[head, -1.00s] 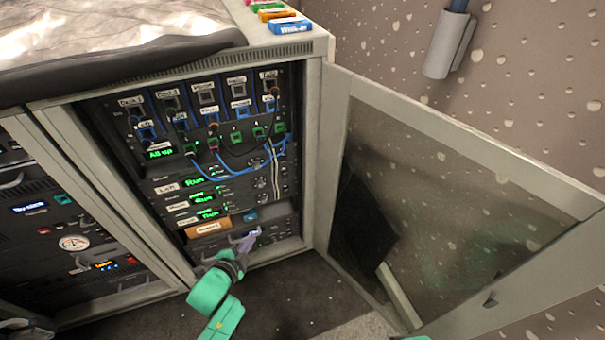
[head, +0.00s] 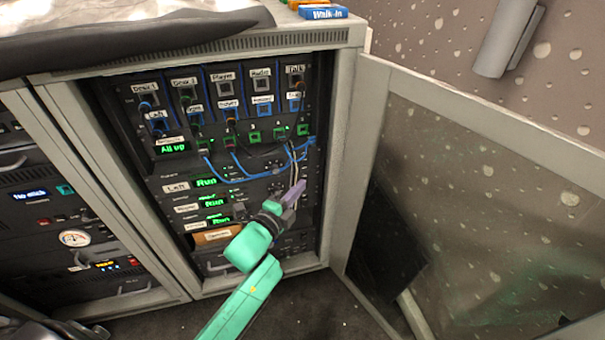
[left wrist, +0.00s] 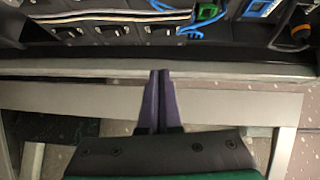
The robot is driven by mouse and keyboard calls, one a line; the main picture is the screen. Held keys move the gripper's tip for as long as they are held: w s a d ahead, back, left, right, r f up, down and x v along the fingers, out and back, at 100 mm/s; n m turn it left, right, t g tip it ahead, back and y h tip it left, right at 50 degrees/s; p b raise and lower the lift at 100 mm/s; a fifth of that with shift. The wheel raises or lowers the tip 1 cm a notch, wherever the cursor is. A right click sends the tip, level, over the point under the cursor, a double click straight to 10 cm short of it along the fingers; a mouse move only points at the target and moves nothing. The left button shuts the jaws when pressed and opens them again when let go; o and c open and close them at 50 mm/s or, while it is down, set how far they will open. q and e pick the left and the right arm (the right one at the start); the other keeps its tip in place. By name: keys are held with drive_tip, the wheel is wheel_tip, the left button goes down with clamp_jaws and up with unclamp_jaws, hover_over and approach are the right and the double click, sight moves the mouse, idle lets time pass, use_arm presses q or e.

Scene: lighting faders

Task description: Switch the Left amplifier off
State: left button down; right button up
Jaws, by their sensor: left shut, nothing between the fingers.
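The amplifier labelled Left (head: 177,187) sits in the open rack, with a green display reading Run (head: 207,182). Two more amplifier rows with Run displays lie below it. My left gripper (head: 296,190) is in front of the right part of these rows, its purple fingers shut and empty, pointing up and right. My green left arm covers part of the lower rack. In the left wrist view the shut fingers (left wrist: 160,98) point toward the rack's panels. I cannot tell whether they touch anything. The right gripper is not clearly in view.
A patch panel (head: 222,112) with blue cables (head: 240,171) is above the amplifiers. The glazed rack door (head: 440,200) stands open to the right. A second rack (head: 60,220) is at the left. An orange labelled strip (head: 216,236) lies below the amplifiers.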

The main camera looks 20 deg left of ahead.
sight(311, 162)
use_arm(q)
drive_tip(key=w, duration=0.2)
drive_tip(key=w+b, duration=0.1)
drive_tip(key=w, duration=0.2)
drive_tip(key=w+a+f, duration=0.1)
drive_tip(key=w, duration=0.1)
drive_tip(key=shift+w, duration=0.3)
use_arm(e)
drive_tip(key=r, duration=0.4)
drive_tip(key=shift+w+a, duration=0.25)
drive_tip(key=shift+a, duration=0.05)
use_arm(q)
drive_tip(key=shift+a, duration=0.1)
